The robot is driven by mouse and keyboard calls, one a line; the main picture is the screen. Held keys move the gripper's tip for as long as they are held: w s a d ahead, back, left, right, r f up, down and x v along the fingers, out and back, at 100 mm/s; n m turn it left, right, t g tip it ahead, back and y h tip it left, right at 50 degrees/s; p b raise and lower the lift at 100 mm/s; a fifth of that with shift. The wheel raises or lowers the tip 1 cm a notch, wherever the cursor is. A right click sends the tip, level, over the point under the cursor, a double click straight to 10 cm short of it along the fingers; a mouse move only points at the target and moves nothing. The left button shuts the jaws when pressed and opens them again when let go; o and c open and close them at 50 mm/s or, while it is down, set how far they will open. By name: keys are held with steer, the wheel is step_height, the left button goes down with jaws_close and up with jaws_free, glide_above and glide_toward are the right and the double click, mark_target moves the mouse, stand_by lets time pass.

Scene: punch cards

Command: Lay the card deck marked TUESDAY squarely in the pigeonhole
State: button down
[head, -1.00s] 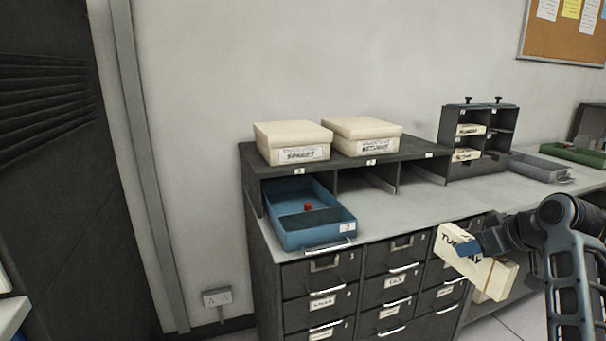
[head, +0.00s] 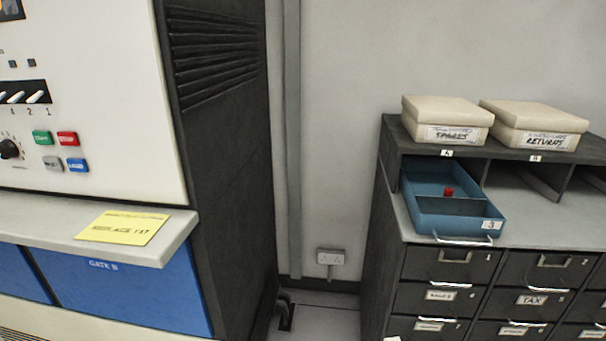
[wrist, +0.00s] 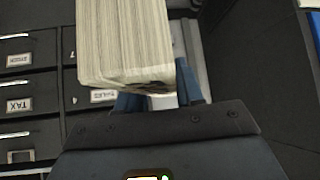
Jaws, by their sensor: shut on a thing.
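My gripper (wrist: 160,98) shows only in the wrist view, its blue fingers shut on a thick deck of cream cards (wrist: 128,45). The deck's layered edges face the camera. Its marking is not readable now; an earlier head view showed a word starting "TU" on it. In the head view, a row of pigeonholes runs under a dark shelf at the right. The left one, marked A, has a blue tray (head: 432,207) sticking out of it, with a red thing inside. The one marked B (head: 520,192) looks empty where it shows. The row is cut off at the right edge.
Boxes marked SPARES (head: 445,120) and RETURNS (head: 533,127) stand on the shelf. A cabinet of labelled drawers (head: 450,268) is below. A machine with a protruding ledge (head: 50,222) fills the left. A narrow floor gap lies between machine and cabinet.

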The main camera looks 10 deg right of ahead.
steer(key=shift+s+a+f, duration=0.15)
steer(key=shift+a, duration=0.45)
steer(key=shift+s+a+f, duration=0.1)
steer(key=shift+s+a, duration=0.05)
steer(key=shift+a, duration=0.4)
steer(key=shift+w, duration=0.15)
stand_by(0.5)
